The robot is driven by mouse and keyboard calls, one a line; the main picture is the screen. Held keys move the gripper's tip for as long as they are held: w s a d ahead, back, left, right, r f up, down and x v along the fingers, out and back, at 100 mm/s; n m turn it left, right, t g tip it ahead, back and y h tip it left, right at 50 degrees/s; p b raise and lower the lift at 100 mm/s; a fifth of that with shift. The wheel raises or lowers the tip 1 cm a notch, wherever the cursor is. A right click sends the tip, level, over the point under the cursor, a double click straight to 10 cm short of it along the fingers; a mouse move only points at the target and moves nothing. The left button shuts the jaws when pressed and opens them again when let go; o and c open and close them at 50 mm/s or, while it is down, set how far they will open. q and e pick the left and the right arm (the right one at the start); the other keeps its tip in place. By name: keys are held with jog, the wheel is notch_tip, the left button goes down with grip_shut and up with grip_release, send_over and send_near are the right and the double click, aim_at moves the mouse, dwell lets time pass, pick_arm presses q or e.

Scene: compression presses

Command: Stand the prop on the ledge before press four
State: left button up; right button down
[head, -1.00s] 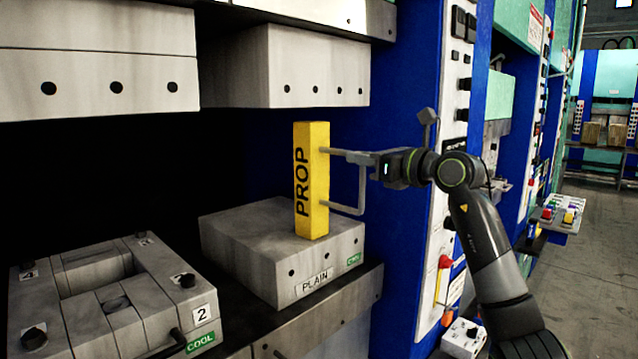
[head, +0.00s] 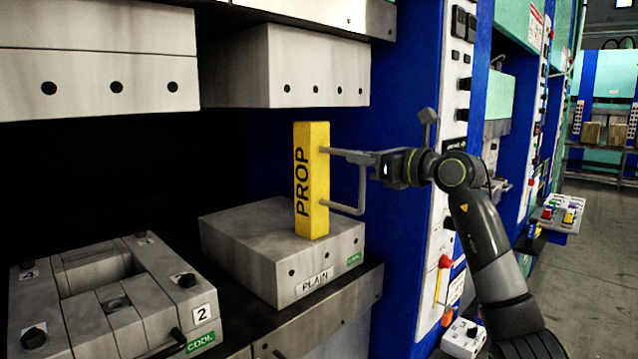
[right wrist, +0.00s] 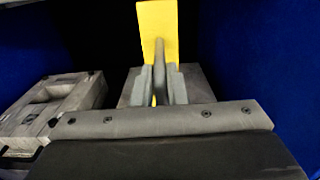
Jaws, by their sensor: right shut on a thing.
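The prop (head: 312,185) is a yellow upright block marked PROP. It stands, or is held, at the front of a grey block (head: 240,240) labelled PLAIN and COOL; its base appears to meet the block's top. My right gripper (head: 345,180) comes in from the right, its fingers at the prop's right side, shut on it. In the right wrist view the prop (right wrist: 158,30) rises beyond the gripper fingers (right wrist: 160,85). The ledge before press four cannot be singled out by a label. My left gripper is out of view.
A grey mould (head: 130,325) labelled 2 and COOL sits at the lower left. Upper platens (head: 290,70) hang above the PLAIN block. A blue press column with a switch panel (head: 455,130) stands behind my right arm. A tray of coloured buttons (head: 560,215) is farther right.

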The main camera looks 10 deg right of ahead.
dwell(0.3)
jog(key=shift+r+p, duration=0.4)
jog(key=shift+r, duration=0.3)
jog(key=shift+d, duration=0.1)
jog(key=b+v, duration=0.8)
jog(key=v, duration=0.9)
dwell(1.2)
jog(key=shift+f, duration=0.1)
dwell(0.8)
